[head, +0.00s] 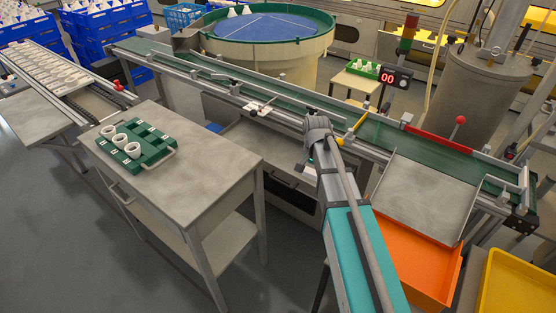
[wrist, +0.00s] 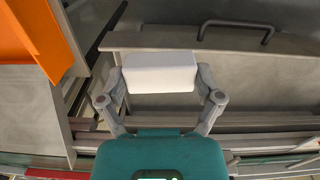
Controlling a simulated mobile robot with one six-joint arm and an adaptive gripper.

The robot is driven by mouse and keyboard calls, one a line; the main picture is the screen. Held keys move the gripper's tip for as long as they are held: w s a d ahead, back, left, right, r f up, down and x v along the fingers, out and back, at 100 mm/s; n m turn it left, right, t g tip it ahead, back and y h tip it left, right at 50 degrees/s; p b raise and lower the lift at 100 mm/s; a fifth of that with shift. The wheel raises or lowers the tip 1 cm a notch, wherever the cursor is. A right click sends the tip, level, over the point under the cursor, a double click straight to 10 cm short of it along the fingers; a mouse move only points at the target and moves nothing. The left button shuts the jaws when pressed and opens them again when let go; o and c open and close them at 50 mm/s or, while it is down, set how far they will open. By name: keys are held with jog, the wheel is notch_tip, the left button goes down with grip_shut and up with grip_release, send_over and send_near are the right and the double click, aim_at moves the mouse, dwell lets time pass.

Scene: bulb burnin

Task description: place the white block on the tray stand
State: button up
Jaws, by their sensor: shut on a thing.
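A plain white block (wrist: 160,73) is held between the two fingers of my gripper (wrist: 161,80) in the wrist view, one finger at each end. In the head view my arm reaches in from the bottom and hides most of the gripper and block. A grey metal table (head: 205,165) stands at the left and carries a green tray (head: 156,147) with several white cups in it. A small stand (head: 352,84) behind the conveyor carries a green tray with white pieces. I cannot tell which of these is the tray stand.
A green conveyor (head: 270,94) with metal rails runs across behind my arm. A metal chute (head: 425,195) and an orange bin (head: 425,260) are at the right, beside a yellow tray (head: 520,285). The front of the grey table is bare.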

jog(key=shift+r, duration=0.1)
jog(key=shift+s+a+r+p, duration=0.1)
jog(key=shift+a+r+p, duration=0.15)
jog(key=shift+a+p, duration=0.15)
jog(key=s+a+r+n+p, duration=0.1)
jog(key=s+a+r+p, duration=0.4)
jog(key=a, duration=0.3)
jog(key=s+a+r+n+p, duration=0.1)
jog(key=s+a+r+p, duration=0.3)
jog(key=a, duration=0.5)
jog(key=s+a+r+n+p, duration=0.1)
jog(key=s+a+r+p, duration=0.4)
jog(key=a+r+p, duration=0.3)
jog(key=shift+s+a+r+n, duration=0.25)
jog(key=shift+s+a+n, duration=0.1)
jog(key=shift+a, duration=0.15)
jog(key=b, duration=0.9)
send_over(212, 173)
notch_tip(212, 173, down, 9)
jog(key=shift+s+f, duration=0.1)
